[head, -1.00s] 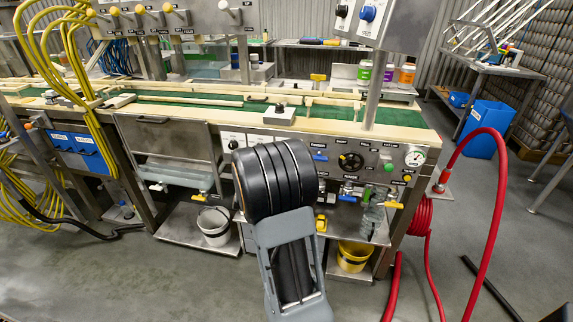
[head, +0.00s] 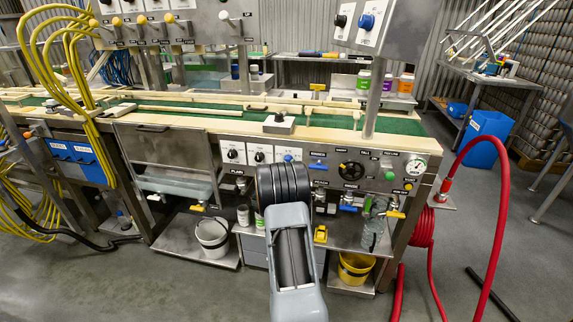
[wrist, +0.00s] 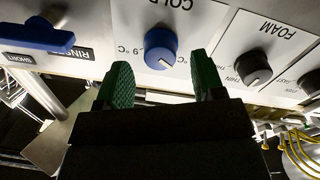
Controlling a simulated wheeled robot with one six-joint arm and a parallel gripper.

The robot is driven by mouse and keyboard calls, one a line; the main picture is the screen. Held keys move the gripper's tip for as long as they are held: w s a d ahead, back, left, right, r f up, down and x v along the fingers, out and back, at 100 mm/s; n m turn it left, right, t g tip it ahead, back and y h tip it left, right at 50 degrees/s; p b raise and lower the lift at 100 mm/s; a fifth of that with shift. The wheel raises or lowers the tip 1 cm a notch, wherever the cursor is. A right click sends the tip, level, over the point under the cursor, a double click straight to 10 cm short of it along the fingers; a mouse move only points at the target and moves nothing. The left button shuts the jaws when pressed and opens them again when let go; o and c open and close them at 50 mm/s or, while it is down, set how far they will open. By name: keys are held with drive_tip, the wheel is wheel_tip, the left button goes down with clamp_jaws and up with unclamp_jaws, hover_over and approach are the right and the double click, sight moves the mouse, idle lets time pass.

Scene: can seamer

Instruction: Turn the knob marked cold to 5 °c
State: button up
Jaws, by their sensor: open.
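The cold knob (wrist: 160,47) is a blue dial on a white plate in the wrist view, which shows the panel upside down. Part of the word COLD and a °C mark show; the full scale is not readable. A light pointer line sits at the knob's near edge. My gripper (wrist: 164,80) is open, its two green fingers apart on either side below the knob in the picture, with nothing between them. In the head view the blue knob (head: 288,157) shows just above my arm, at the right of three plates; my fingers are hidden there.
The black foam knob (wrist: 252,67) is close beside my right-hand finger in the wrist view. A blue rinse lever (wrist: 37,35) juts out at left. Above the panel is the green conveyor (head: 215,112); a red hose (head: 497,205) loops at right.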

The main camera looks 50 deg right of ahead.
drive_tip(key=shift+x, duration=1.3)
drive_tip(key=shift+c, duration=0.2)
drive_tip(key=c, duration=0.9)
